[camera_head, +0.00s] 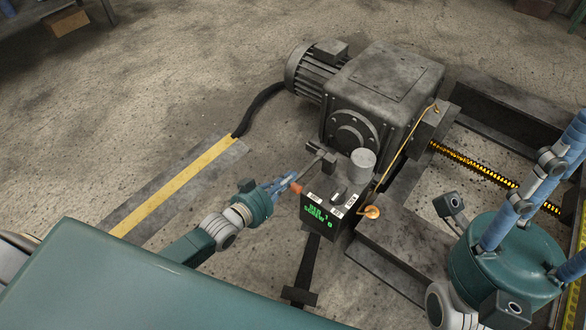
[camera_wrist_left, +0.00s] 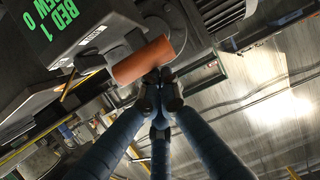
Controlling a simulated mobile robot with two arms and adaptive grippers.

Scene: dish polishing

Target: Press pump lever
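The pump lever ends in an orange handle (camera_head: 296,188), with a dark arm rising to a grey block on the control box (camera_head: 325,215). In the left wrist view the orange handle (camera_wrist_left: 142,60) lies across the fingertips. My left gripper (camera_head: 291,178) has its blue fingers drawn together at the handle. In the left wrist view the left gripper's dark fingertips (camera_wrist_left: 160,88) sit close together just below the handle's right end; whether they touch is unclear. My right gripper (camera_head: 550,210) is at the right with its fingers spread wide, partly out of frame, and appears empty.
A grey motor and gearbox (camera_head: 385,95) stand behind the control box, on a steel frame (camera_head: 395,245). A yellow-black screw (camera_head: 480,170) runs to the right. A yellow floor strip (camera_head: 170,190) lies at left. The concrete floor there is mostly clear.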

